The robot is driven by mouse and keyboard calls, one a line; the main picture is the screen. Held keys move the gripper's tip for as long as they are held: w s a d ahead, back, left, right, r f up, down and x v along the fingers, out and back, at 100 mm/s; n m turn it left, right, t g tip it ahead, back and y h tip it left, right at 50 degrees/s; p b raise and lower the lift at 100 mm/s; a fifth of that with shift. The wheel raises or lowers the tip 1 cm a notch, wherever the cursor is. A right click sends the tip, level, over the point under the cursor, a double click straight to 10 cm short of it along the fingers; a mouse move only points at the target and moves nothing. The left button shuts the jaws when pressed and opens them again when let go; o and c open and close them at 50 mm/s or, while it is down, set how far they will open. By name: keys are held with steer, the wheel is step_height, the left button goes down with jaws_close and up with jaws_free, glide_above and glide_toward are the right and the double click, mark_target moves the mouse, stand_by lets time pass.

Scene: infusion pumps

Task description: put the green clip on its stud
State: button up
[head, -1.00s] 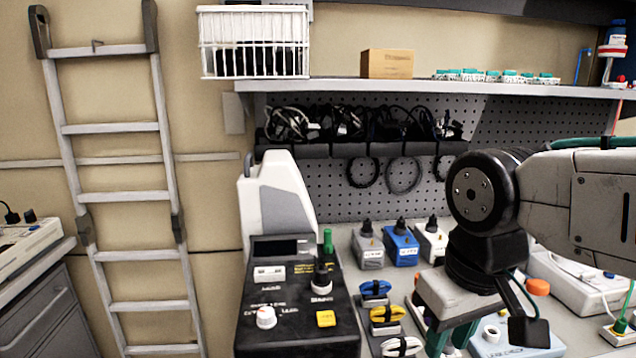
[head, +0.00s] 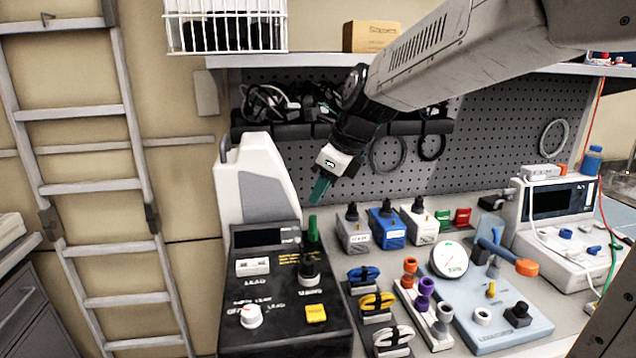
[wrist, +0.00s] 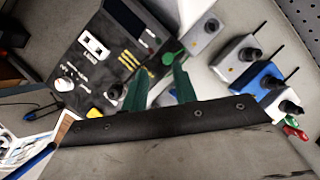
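A green upright piece (head: 312,230) stands at the back right of the black console (head: 262,318), behind a black knob. It also shows in the wrist view (wrist: 172,57), just beyond the fingers. A small green block-shaped piece (head: 443,217) sits beside a red one at the back of the bench. I cannot tell for sure which green piece is the clip, and I cannot make out its stud. My gripper (head: 319,190) points down above the upright green piece. Its green fingers (wrist: 160,90) are apart with nothing seen between them.
Grey, blue (head: 387,229) and white boxes with black knobs stand right of the console. Coiled cables (head: 364,274), coloured cylinders and a pale blue tray (head: 528,333) lie in front. A white monitor (head: 552,205) stands at right. A shelf and pegboard (head: 490,140) back the bench.

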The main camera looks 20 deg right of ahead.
steer(key=shift+w+f+m, duration=0.4)
steer(key=shift+f, duration=0.85)
steer(key=shift+w+f+m, duration=0.35)
steer(key=shift+f+m, duration=0.05)
steer(key=shift+f, duration=0.9)
steer(key=shift+w+f+m, duration=0.4)
steer(key=shift+f, duration=0.85)
jaws_close()
steer(key=shift+r, duration=2.55)
